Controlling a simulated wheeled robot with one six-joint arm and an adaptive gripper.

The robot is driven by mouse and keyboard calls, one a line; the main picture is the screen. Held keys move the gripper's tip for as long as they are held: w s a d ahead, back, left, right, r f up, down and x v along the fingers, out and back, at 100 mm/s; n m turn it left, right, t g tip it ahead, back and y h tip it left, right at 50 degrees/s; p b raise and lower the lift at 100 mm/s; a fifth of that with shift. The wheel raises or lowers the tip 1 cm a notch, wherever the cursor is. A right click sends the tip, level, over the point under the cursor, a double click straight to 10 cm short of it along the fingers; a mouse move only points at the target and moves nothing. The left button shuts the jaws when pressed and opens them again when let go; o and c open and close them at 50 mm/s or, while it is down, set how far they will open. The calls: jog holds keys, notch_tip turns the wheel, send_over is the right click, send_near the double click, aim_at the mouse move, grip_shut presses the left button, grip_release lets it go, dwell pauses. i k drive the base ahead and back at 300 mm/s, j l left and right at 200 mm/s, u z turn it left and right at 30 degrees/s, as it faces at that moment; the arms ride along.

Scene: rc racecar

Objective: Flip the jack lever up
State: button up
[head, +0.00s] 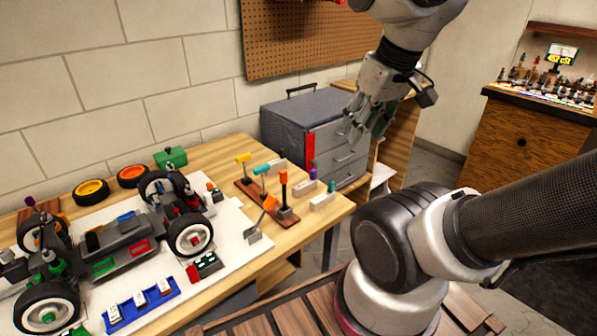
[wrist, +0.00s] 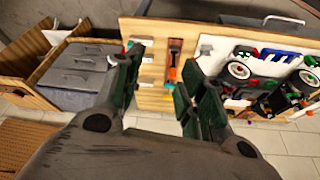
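My gripper (head: 368,122) hangs in the air above the grey drawer box, well away from the levers. In the wrist view its fingers (wrist: 160,85) are wide apart with nothing held between them. A tilted lever with an orange handle (head: 267,203) stands on a small grey base by the white board's right edge. Near it is an upright orange-topped lever (head: 283,181). I cannot tell for sure which one is the jack lever. The RC car (head: 125,248) sits on the white board (head: 233,230) with its wheels showing.
Yellow-topped (head: 243,160) and teal-topped (head: 261,171) pieces stand on a brown strip. White blocks, a blue tray (head: 142,305) and loose tyres (head: 132,175) crowd the wooden table. The grey drawer box (head: 318,135) stands behind its right end. A pegboard (head: 300,38) hangs on the wall.

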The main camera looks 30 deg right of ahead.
aim_at(270, 201)
jog(key=k+j+z, duration=0.25)
jog(key=j, duration=0.15)
jog(key=k+j+z, duration=0.1)
jog(key=j+z, duration=0.15)
jog(key=j, duration=0.15)
jog(key=k+j+z, duration=0.25)
jog(key=i+j, duration=0.05)
jog(key=j, duration=0.05)
